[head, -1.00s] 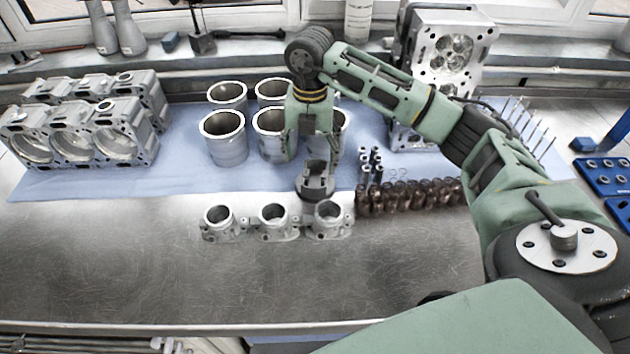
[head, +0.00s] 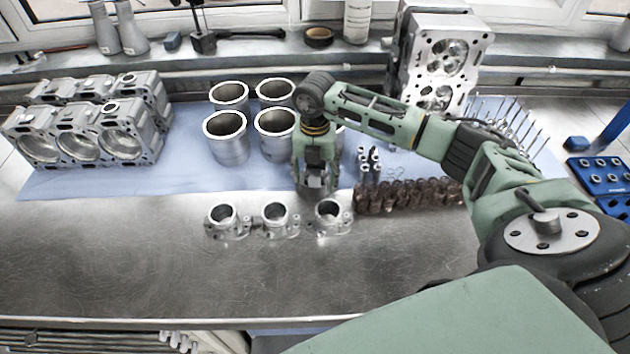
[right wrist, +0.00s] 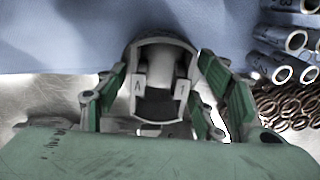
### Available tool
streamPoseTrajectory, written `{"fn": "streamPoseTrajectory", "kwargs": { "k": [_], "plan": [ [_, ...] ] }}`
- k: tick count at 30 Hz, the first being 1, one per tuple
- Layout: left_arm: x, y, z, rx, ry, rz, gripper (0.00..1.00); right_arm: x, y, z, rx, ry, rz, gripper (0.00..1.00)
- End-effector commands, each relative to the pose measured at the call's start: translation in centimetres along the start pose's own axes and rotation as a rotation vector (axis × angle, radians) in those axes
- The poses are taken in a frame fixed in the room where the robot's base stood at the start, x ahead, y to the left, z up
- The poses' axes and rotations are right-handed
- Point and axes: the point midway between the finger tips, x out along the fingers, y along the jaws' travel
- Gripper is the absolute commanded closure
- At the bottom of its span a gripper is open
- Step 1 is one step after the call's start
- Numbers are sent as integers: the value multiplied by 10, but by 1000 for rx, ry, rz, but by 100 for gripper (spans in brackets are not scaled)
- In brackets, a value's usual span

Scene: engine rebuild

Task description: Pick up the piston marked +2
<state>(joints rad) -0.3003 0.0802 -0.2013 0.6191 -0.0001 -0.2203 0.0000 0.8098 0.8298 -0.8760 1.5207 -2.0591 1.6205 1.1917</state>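The piston (right wrist: 157,62) is a grey metal cup with its open skirt toward the camera. It stands between the fingers of my right gripper (right wrist: 160,75) in the right wrist view. The marks inside look like "A" and "1"; I cannot read a +2. The two green fingers are spread, one on each side of the piston, close to its wall; no firm contact shows. In the head view my right gripper (head: 316,188) points down and hides most of the piston, just behind the row of carburettor-like castings (head: 274,216). My left gripper is not in view.
Several cylinder liners (head: 228,140) stand left of my right gripper on the blue cloth (head: 190,177). The steel bench front (head: 200,280) is clear.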

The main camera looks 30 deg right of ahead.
Motion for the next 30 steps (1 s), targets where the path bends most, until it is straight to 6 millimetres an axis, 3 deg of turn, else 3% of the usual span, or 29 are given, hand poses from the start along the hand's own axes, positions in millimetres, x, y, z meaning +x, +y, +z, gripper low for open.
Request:
{"fn": "streamPoseTrajectory", "kwargs": {
  "k": [18,26,30],
  "plan": [
    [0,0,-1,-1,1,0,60,-1,0,0,0,0,1,95],
    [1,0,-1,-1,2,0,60,-4,1,1,0,-2,4,96],
    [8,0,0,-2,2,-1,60,-18,1,2,1,-6,5,96]
  ]
}}
